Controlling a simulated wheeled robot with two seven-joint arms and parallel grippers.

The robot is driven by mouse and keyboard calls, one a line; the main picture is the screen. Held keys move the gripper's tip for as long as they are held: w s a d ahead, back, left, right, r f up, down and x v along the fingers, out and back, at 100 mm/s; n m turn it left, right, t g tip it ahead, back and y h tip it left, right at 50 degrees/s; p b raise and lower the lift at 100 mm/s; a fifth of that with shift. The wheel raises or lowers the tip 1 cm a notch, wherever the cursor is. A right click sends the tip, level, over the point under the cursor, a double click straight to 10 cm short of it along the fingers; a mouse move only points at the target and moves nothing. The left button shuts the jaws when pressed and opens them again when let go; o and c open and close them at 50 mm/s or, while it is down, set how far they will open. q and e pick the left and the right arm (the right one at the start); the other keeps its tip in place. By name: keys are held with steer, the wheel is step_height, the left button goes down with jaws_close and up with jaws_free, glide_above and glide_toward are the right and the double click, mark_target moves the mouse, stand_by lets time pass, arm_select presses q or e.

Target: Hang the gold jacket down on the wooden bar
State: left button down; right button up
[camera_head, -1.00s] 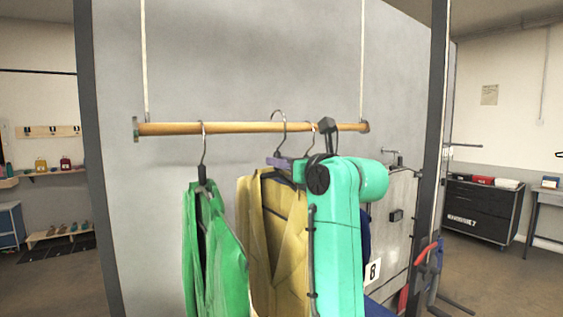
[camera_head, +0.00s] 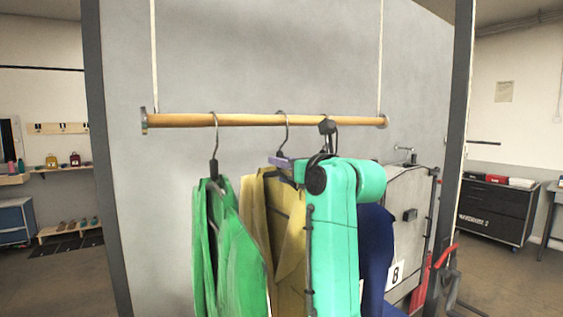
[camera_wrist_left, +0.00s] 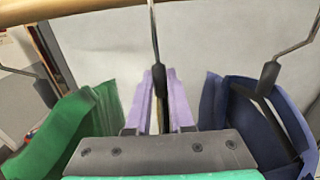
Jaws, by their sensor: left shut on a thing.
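The gold jacket (camera_head: 258,225) hangs on a hanger between a green jacket and a navy jacket. Its metal hook (camera_head: 284,130) rises to the wooden bar (camera_head: 245,120), with its curved top just above the bar. I cannot tell whether the hook rests on it. My left gripper (camera_head: 281,161) is below the bar, shut on the hanger's neck; its purple fingers (camera_wrist_left: 160,100) flank the neck in the left wrist view. There the bar (camera_wrist_left: 75,12) crosses the top. My teal arm hides part of the gold jacket. My right gripper is not in view.
The green jacket (camera_head: 228,250) hangs close on the left; the navy jacket (camera_head: 374,255) is close on the right, partly behind my arm. A grey panel (camera_head: 270,60) stands behind the bar. Bare bar shows left of the green jacket's hook.

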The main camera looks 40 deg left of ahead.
arm_select(q)
steer(key=c, duration=0.7)
jaws_free()
steer(key=shift+w+a+f, duration=0.1)
steer(key=shift+w, duration=0.1)
steer(key=b+v, duration=0.2)
steer(key=v, duration=0.1)
steer(key=b+v, duration=0.1)
steer(key=v, duration=0.1)
steer(key=shift+f, duration=0.35)
steer(key=b+v, duration=0.1)
steer(key=v, duration=0.2)
steer(key=b+v, duration=0.1)
steer(key=v, duration=0.2)
steer(key=r+b+v, duration=0.1)
steer(key=v, duration=0.2)
steer(key=shift+s+d, duration=0.1)
steer(key=shift+d, duration=0.25)
steer(key=shift+a, duration=0.1)
